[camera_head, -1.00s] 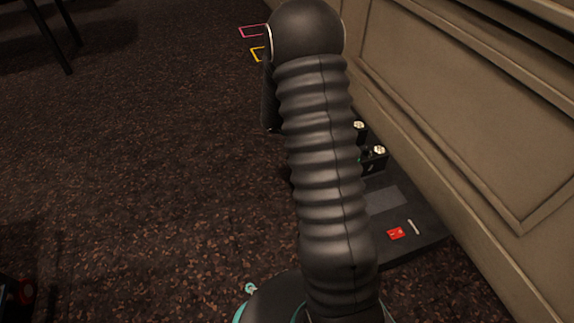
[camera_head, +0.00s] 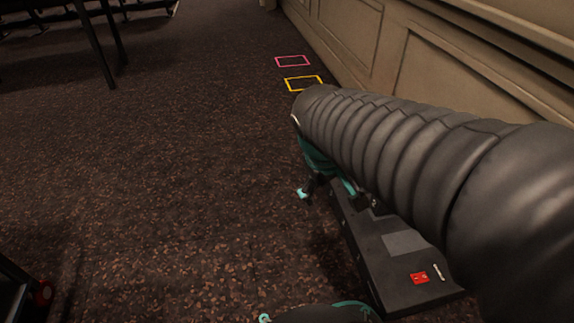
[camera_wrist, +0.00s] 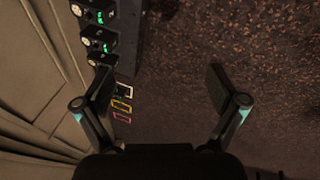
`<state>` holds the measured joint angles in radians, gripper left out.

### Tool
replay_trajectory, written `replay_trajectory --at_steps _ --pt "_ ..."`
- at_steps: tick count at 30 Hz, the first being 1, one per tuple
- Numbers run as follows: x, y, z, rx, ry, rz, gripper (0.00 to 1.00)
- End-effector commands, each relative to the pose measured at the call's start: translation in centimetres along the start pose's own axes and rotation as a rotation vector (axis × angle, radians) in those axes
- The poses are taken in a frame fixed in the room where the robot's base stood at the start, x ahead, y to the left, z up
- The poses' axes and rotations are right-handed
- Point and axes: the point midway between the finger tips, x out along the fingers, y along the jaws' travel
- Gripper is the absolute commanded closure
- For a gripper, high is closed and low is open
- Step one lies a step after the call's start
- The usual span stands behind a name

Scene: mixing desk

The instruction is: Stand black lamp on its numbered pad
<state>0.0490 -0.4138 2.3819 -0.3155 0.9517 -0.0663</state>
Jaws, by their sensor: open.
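Several small black box-shaped things with pale round faces and green glowing marks stand in a row at the upper left of the wrist view, one of them here (camera_wrist: 100,42). I cannot tell which is the black lamp, and the marks are too small to read as numbers. White (camera_wrist: 124,91), yellow (camera_wrist: 121,106) and pink (camera_wrist: 122,118) outlined rectangles lie on the floor beyond; no number shows on them. My gripper (camera_wrist: 160,80) is open and empty, fingers spread above the carpet, the left finger close to the row. In the head view my arm hides most of the row.
A low black platform (camera_head: 368,262) lies beside the panelled wall (camera_head: 430,70), with a grey panel (camera_head: 404,243), a red piece (camera_head: 419,278) and a pale stick (camera_head: 438,271). Dark furniture legs (camera_head: 97,45) stand at the upper left. The carpet (camera_head: 180,170) on the left is clear.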

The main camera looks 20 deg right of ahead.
Motion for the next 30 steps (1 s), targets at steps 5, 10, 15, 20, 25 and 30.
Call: replay_trajectory --at_steps 5,10,15,20,25,30 --pt "-3.3 -3.4 1.8 0.127 0.154 -0.114 0.05" --pt "-5.1 -5.6 2.8 0.205 0.248 -0.2 0.05" --pt "-5.8 -6.4 3.2 0.236 0.283 -0.237 0.05" --pt "-5.8 -6.5 3.2 0.238 0.284 -0.24 0.05" --pt "-5.8 -6.5 3.2 0.237 0.284 -0.239 0.05" --pt "-5.8 -6.5 3.2 0.237 0.283 -0.239 0.05"
